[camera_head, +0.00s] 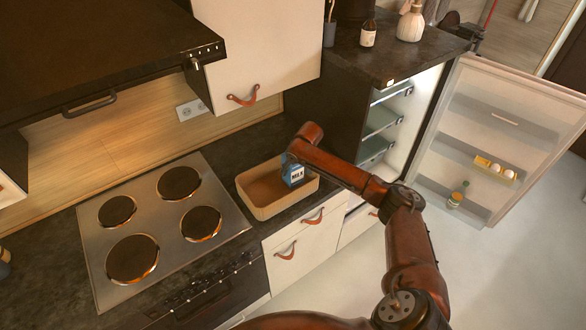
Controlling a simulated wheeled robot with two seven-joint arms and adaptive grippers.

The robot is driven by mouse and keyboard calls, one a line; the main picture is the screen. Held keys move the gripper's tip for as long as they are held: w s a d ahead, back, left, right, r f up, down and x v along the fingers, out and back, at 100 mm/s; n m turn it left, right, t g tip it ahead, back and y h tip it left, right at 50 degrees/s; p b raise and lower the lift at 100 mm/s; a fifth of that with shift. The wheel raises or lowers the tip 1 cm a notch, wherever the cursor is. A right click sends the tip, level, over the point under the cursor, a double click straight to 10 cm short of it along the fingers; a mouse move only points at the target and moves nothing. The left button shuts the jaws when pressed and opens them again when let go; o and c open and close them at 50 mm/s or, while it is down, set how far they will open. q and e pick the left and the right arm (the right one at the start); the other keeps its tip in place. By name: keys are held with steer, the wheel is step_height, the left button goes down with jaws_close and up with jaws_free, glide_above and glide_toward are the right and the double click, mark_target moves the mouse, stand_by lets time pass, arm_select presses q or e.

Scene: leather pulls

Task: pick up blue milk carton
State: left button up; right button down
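The blue milk carton (295,176) stands at the right inner end of a tan box (262,208) on the counter. Its white label with dark lettering faces me. My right arm comes in from the lower right and reaches over the box. My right gripper (287,160) is at the carton's upper left edge. Its fingers are mostly hidden behind the arm and carton and are very small, so I cannot tell whether they are open or shut on it. My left gripper does not show.
A cooktop (165,225) with several burners lies left of the box. A fridge stands to the right, its door (500,140) wide open with shelves inside. A wall cabinet (255,50) and a dark range hood (90,60) hang above. Drawers with leather pulls (312,217) are below the counter.

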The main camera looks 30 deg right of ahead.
steer(key=shift+w+r, duration=0.1)
steer(key=shift+r, duration=0.05)
steer(key=shift+r, duration=0.1)
